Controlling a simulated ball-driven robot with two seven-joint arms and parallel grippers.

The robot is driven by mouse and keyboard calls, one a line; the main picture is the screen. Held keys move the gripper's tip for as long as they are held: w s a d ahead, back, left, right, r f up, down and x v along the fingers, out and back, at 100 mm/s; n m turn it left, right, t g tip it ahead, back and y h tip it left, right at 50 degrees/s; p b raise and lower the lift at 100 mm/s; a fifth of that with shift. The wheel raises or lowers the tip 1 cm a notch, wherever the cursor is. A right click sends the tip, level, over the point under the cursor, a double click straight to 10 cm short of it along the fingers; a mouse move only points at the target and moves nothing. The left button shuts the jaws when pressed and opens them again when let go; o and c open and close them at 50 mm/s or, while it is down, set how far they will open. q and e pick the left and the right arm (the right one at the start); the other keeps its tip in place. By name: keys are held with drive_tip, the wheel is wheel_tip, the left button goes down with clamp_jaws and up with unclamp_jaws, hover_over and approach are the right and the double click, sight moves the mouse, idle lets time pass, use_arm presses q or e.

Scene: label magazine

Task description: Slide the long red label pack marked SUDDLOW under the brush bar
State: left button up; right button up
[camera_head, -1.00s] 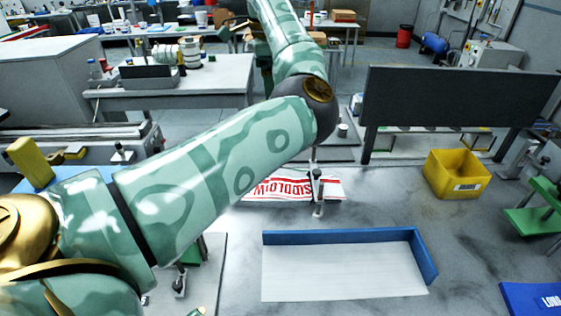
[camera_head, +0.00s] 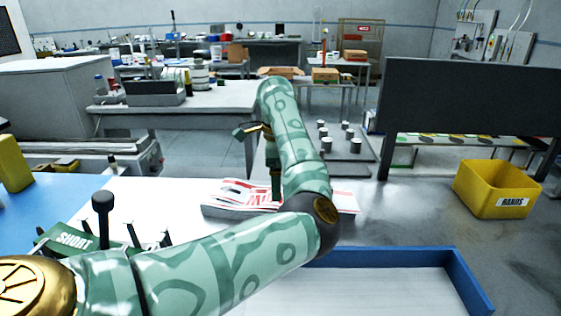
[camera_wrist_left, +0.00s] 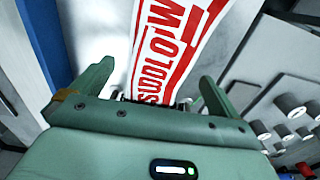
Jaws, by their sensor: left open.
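The long label pack (camera_head: 238,196), white with red stripes and red lettering, lies on the bench in the head view, partly hidden behind my left arm. Its SUDDLOW lettering shows in the left wrist view (camera_wrist_left: 160,45). My left gripper (camera_head: 276,184) points down at the pack in the head view, mostly hidden by the forearm. In the left wrist view its fingers (camera_wrist_left: 155,78) are apart, one to each side of the pack's near part. I cannot tell whether they touch it. I cannot make out the brush bar for certain. My right gripper is not in view.
A blue-walled tray (camera_head: 465,280) lies at the front right. A yellow bin (camera_head: 490,190) stands at the right, beyond clear grey bench. A dark upright panel (camera_head: 470,95) stands behind. A green lettered piece (camera_head: 75,240) and a black knob (camera_head: 103,203) are at the left.

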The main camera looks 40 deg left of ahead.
use_arm(q)
wheel_tip(320, 180, down, 7)
drive_tip(key=shift+f+b, duration=0.2)
drive_tip(key=shift+b, duration=1.05)
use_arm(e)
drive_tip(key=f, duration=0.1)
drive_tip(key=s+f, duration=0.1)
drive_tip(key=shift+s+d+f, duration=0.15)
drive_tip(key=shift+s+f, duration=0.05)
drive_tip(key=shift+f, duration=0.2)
use_arm(q)
drive_tip(key=shift+r, duration=0.1)
drive_tip(key=c, duration=1.3)
drive_tip(key=shift+s+a+p, duration=0.3)
drive_tip(key=shift+s+a, duration=0.2)
drive_tip(key=shift+a, duration=0.1)
drive_tip(key=shift+c, duration=0.2)
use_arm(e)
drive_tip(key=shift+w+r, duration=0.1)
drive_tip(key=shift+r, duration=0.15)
use_arm(q)
drive_tip(key=o, duration=1.3)
drive_tip(key=shift+o, duration=0.2)
wheel_tip(320, 180, up, 16)
drive_tip(key=p, duration=0.6)
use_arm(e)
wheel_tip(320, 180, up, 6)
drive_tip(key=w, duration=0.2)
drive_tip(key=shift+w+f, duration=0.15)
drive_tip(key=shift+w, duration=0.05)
